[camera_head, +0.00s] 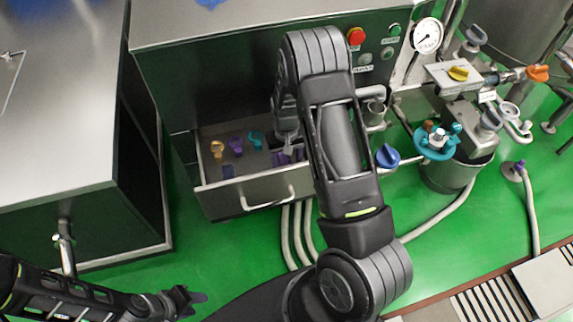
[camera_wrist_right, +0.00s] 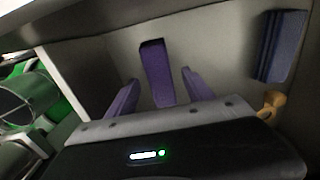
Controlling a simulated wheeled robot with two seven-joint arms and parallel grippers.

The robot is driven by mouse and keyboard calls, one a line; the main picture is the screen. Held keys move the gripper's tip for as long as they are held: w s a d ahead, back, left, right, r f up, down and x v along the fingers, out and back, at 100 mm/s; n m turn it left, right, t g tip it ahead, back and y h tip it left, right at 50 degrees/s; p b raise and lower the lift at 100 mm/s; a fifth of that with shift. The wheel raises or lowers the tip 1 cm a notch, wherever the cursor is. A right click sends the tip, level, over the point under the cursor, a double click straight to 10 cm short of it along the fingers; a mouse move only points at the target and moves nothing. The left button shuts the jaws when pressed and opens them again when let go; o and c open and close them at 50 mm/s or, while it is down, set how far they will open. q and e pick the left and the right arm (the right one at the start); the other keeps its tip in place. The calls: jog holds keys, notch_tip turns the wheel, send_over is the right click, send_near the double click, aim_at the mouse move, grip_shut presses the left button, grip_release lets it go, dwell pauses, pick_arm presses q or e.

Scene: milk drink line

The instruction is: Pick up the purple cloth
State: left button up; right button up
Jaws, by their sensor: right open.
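The purple cloth (camera_wrist_right: 153,58) is a folded upright strip inside the open drawer (camera_head: 247,207). In the right wrist view it stands between the two fingers of my right gripper (camera_wrist_right: 160,80), with a visible gap to each side. The gripper is open and reaches down into the drawer; in the head view my right arm hides part of it and the cloth. My left gripper (camera_head: 192,297) is low at the left, outside the drawer and far from the cloth; its jaw opening is unclear.
A blue folded cloth (camera_wrist_right: 280,45) lies in the drawer, with yellow (camera_head: 217,149), purple (camera_head: 236,146) and teal (camera_head: 255,140) items. Drawer walls surround my right gripper. A steel pot (camera_head: 450,175) stands at the right. Green floor (camera_head: 220,245) is free in front.

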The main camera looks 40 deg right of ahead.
notch_tip(320, 180, down, 2)
jog(key=shift+f, duration=0.15)
jog(key=shift+c, duration=0.4)
grip_shut()
dwell(0.6)
